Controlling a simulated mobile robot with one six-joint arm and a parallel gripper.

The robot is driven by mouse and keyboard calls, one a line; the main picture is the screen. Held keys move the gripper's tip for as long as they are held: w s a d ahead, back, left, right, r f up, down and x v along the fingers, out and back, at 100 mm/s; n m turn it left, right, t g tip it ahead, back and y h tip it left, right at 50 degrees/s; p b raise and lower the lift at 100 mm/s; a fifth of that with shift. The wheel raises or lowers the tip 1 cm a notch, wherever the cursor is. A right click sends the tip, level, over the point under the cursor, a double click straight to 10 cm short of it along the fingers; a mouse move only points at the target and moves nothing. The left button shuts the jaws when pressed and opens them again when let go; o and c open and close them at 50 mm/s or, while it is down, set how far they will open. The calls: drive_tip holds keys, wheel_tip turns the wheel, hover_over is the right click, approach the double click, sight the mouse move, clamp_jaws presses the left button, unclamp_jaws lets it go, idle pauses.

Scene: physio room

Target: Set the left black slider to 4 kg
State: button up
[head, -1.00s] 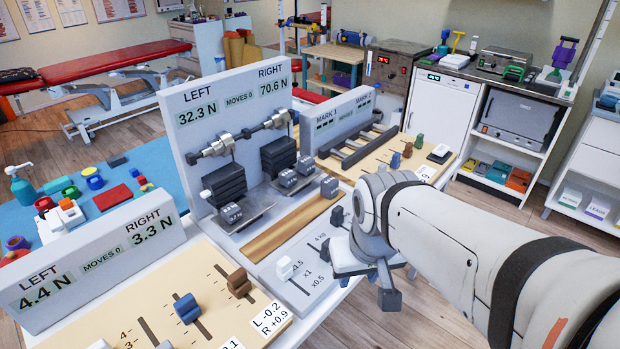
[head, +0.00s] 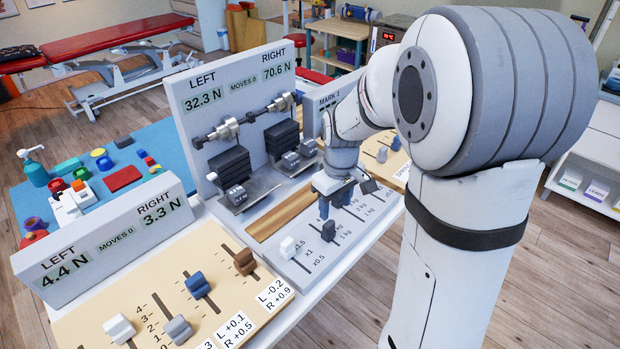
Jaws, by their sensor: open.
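The left black slider (head: 329,231), a small dark block, sits near the lower end of its slot on the grey panel (head: 285,262) of the middle machine, beside the lowest kg mark. The kg marks run up the slot; the upper ones are partly covered by my gripper. My gripper (head: 345,197) is open and points down over the upper part of the kg slots, above and slightly right of the slider. It appears apart from the slider, with nothing between its fingers. The right black slider cannot be made out.
A white slider (head: 288,247) stands just left on the x0.5 to x1.5 scale. A wooden strip (head: 262,229) and the upright display board (head: 235,110), reading 32.3 N and 70.6 N, lie behind. A tan slider board (head: 150,290) is at front left.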

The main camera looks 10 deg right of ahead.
sight(328, 223)
drive_tip(key=shift+n+g, duration=0.3)
drive_tip(key=shift+n, duration=0.4)
drive_tip(key=w+f, duration=0.1)
drive_tip(key=w, duration=0.1)
drive_tip(key=w+f, duration=0.2)
drive_tip(key=shift+f+p, duration=0.1)
drive_tip(key=shift+p, duration=0.3)
drive_tip(key=shift+f, duration=0.3)
wheel_tip(328, 223, down, 8)
drive_tip(key=shift+w+r+p, duration=0.1)
drive_tip(key=shift+r+p, duration=0.05)
drive_tip(key=shift+p, duration=0.35)
drive_tip(key=shift+c, duration=0.2)
clamp_jaws()
drive_tip(key=shift+a, duration=0.1)
